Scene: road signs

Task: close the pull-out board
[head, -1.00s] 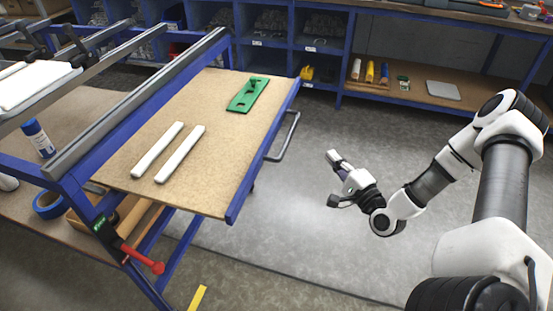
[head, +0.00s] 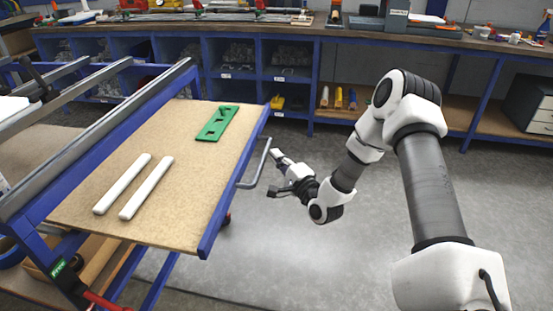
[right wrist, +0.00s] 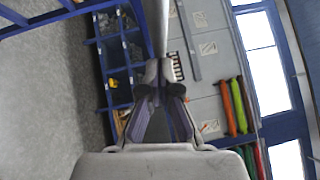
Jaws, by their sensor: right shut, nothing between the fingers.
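The pull-out board (head: 150,205) is a brown panel with a blue front edge (head: 235,185), and it sticks out from the blue-framed bench on the left. A grey bar handle (head: 259,167) is fixed to that edge. My right gripper (head: 275,154) is shut and empty, with its fingertips close beside the handle on its right. I cannot tell whether they touch. In the right wrist view the shut fingers (right wrist: 161,72) point towards a grey bar (right wrist: 154,28), which looks like the handle. My left gripper is not in view.
On the board lie two white bars (head: 146,188) and a green plate (head: 216,123) with cut-outs. A grey rail (head: 100,135) runs along the bench. Blue shelving (head: 230,72) stands behind. The grey floor (head: 275,235) right of the board is clear.

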